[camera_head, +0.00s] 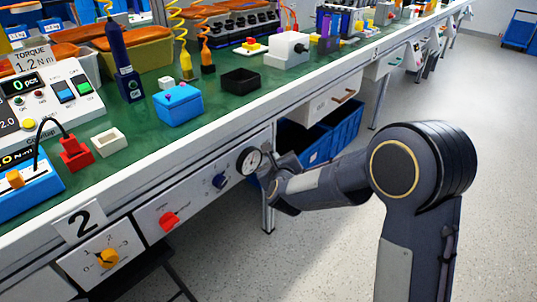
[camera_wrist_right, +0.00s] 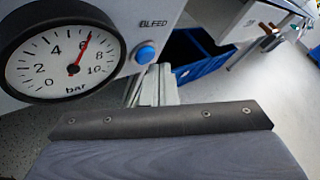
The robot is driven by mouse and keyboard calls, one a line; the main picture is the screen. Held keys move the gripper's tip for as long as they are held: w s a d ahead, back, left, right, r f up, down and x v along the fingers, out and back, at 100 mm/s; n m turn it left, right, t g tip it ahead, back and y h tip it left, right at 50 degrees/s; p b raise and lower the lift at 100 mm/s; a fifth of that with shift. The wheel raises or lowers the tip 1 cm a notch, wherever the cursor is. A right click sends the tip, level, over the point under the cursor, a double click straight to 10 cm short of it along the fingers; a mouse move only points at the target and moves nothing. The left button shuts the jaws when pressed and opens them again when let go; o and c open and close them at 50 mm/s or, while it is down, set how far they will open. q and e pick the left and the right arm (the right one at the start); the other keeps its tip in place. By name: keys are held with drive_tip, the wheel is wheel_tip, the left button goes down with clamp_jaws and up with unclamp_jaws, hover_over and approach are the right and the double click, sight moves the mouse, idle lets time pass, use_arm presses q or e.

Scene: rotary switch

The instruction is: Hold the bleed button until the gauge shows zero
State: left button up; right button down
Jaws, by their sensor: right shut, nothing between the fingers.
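The round pressure gauge (camera_head: 249,161) sits on the front panel below the bench edge. In the right wrist view the gauge (camera_wrist_right: 52,68) has a white face marked in bar, and its red needle points near 6. The blue bleed button (camera_wrist_right: 145,52) is right of the gauge, under the word BLEED, with nothing over it in this view. In the head view my right gripper hides it. My right gripper (camera_head: 275,172) is shut and empty, just right of the gauge; I cannot tell whether it touches the button. My left gripper is not in view.
Blue crates (camera_head: 347,133) stand under the bench, behind my right forearm. The green bench top holds boxes and tools. The floor at right is clear.

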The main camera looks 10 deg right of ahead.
drive_tip(key=shift+w+a, duration=0.35)
drive_tip(key=shift+w, duration=0.1)
idle(1.9)
idle(1.3)
drive_tip(key=shift+s+d+b, duration=0.55)
drive_tip(key=shift+s+b, duration=0.1)
drive_tip(key=shift+b, duration=0.05)
drive_tip(key=s+d+b, duration=0.1)
drive_tip(key=s, duration=0.1)
drive_tip(key=s+d+b, duration=0.1)
drive_tip(key=s+d, duration=0.1)
idle(0.3)
